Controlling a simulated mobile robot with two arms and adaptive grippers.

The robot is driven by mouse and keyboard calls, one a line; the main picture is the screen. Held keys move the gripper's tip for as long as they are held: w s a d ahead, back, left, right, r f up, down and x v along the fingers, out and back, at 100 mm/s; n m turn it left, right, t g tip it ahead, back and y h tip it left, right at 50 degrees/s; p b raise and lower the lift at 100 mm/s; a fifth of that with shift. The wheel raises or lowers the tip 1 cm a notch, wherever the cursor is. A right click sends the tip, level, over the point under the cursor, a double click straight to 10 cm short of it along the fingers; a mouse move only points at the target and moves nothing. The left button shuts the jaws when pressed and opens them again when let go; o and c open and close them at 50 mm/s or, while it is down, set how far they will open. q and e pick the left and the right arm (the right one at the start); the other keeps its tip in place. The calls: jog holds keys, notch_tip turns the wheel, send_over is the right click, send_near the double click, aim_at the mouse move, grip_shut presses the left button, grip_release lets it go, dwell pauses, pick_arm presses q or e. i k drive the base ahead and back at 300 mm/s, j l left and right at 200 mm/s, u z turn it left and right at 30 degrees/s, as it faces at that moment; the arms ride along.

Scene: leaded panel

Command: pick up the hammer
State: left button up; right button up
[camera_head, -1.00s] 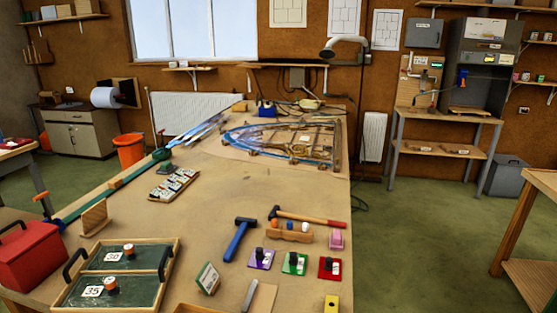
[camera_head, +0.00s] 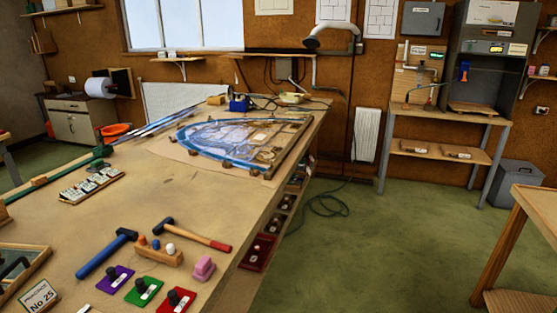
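Two hammers lie on the workbench (camera_head: 110,212) in the lower left of the head view. One hammer (camera_head: 104,256) has a blue handle and a dark head, its head pointing to the upper right. The other hammer (camera_head: 195,234) has a wooden handle with a red end and a dark head at its left. It lies just behind a small wooden block (camera_head: 154,257) with coloured balls on top. Neither of my grippers is in view.
Purple, green (camera_head: 144,291) and red plates with black knobs lie in front of the hammers, with a pink block (camera_head: 203,268) at the right. A leaded panel (camera_head: 225,138) lies farther back.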

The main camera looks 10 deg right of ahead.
aim_at(166, 224)
jog(key=i+l+u, duration=0.1)
jog(key=i+l, duration=0.45)
jog(key=i, duration=0.2)
jog(key=i+l, duration=0.55)
jog(key=i, duration=0.25)
jog(key=i+u, duration=0.15)
jog(key=u, duration=1.3)
jog(key=k+j+z, duration=0.15)
jog(key=z, duration=0.2)
jog(key=k+j+z, duration=0.15)
jog(key=z, duration=0.25)
jog(key=k+j+z, duration=0.15)
jog(key=z, duration=0.2)
